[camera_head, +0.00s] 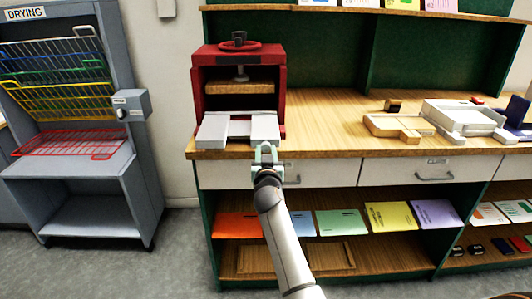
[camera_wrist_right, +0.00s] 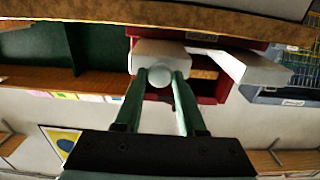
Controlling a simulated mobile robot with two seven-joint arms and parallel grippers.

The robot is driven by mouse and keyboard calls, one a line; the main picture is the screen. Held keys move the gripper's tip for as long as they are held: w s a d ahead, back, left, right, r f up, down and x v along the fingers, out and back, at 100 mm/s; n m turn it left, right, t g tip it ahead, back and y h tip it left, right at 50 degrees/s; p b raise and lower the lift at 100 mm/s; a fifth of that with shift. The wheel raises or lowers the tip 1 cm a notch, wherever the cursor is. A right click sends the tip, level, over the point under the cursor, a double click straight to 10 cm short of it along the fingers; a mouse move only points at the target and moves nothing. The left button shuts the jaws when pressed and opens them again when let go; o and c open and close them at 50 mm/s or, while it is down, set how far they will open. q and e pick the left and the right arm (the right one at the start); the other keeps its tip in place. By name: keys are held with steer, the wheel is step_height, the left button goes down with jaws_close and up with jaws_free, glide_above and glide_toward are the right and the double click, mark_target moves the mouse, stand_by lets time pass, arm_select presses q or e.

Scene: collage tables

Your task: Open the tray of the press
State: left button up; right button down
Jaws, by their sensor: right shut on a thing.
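The red press (camera_head: 197,88) stands at the left end of the wooden workbench. Its pale grey tray (camera_head: 212,130) sticks out of the press's front, towards the bench's front edge. My right gripper (camera_head: 266,152) is at the tray's front right, with its arm coming up from below. In the right wrist view, which is turned over, the gripper (camera_wrist_right: 160,82) is shut on the round tray knob (camera_wrist_right: 159,77), with a green finger on each side. The tray (camera_wrist_right: 250,66) shows above it there. My left gripper is not in view.
Right of the press the bench top (camera_head: 325,115) is clear up to a wooden tray (camera_head: 385,126) and a white tray (camera_head: 460,113). Drawers with handles (camera_head: 434,178) lie under the bench edge. A grey drying rack (camera_head: 90,186) stands to the left.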

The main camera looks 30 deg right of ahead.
steer(key=c, duration=0.5)
jaws_free()
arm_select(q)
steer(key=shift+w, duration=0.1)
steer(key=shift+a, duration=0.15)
arm_select(e)
steer(key=shift+s, duration=0.1)
